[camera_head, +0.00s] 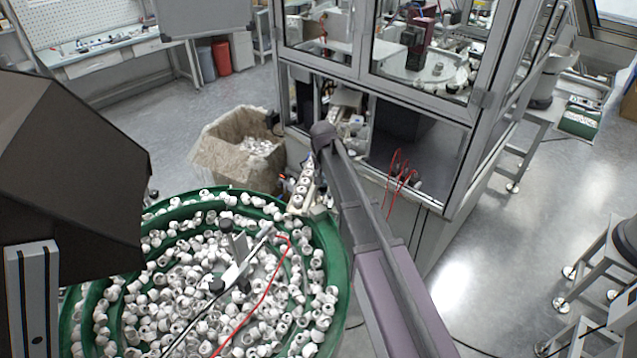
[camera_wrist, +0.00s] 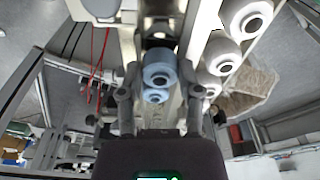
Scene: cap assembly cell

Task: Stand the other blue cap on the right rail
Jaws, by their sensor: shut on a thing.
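In the wrist view my gripper (camera_wrist: 160,76) has its two fingers on either side of a light blue cap (camera_wrist: 160,68) with a dark hole in its face. The gripper is shut on this cap. A second, smaller-looking blue cap (camera_wrist: 156,96) shows just below it in the picture, close along the same line; I cannot tell whether the two touch. A rail with a row of white caps (camera_wrist: 220,57) runs to the right of the held cap. Whether the held cap rests on a rail is hidden. The gripper and blue caps cannot be made out in the head view.
A green bowl feeder (camera_head: 338,262) full of white caps fills the lower left of the head view. White caps (camera_head: 302,187) line the track at its edge. A lined bin (camera_head: 215,145) stands behind it. A glass-sided metal cabinet (camera_head: 425,105) stands close on the right.

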